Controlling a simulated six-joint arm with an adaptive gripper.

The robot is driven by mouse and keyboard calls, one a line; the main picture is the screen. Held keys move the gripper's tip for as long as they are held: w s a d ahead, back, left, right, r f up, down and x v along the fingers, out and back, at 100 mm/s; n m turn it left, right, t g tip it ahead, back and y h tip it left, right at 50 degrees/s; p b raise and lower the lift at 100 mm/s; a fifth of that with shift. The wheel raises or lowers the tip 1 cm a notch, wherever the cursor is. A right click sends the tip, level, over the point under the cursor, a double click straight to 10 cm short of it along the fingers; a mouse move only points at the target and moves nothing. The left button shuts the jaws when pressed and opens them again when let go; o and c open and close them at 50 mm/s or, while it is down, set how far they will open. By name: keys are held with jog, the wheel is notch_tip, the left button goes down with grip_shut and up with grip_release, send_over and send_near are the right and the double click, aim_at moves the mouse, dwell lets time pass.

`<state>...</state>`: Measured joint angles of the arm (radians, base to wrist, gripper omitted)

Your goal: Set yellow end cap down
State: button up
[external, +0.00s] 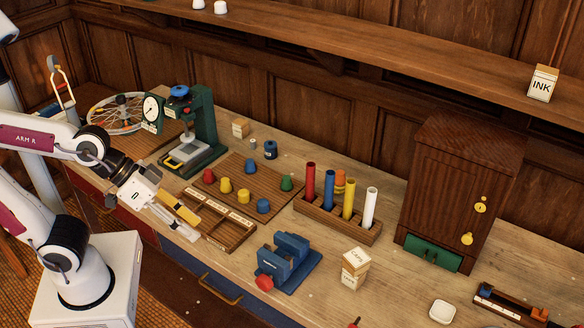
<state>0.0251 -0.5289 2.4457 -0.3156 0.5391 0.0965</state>
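Two yellow end caps, one (225,185) and another (243,196), stand on a brown wooden board (240,171) on the bench. A red cap (209,176), a blue cap (263,205) and a green cap (287,183) stand on the same board. My gripper (176,215) is left of the caps, over the front edge of the bench near a labelled wooden tray (230,236). A long yellow piece (183,209) shows alongside its fingers; I cannot tell whether it is held. The fingertips are too small to read, and no cap is visible between them.
A wooden rack (335,219) holds upright coloured tubes right of the board. A blue vise (287,262) and a small labelled box (355,268) stand in front. A green press (200,130) stands behind the board, and a wooden cabinet (447,195) at right.

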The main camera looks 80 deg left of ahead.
jog(key=s+a+f+g+y, duration=0.1)
jog(key=s+a, duration=0.1)
jog(key=s, duration=0.3)
jog(key=s+a+f+m+g+y, duration=0.1)
jog(key=s+a, duration=0.2)
jog(key=s, duration=0.3)
jog(key=shift+f, duration=0.25)
dwell(0.6)
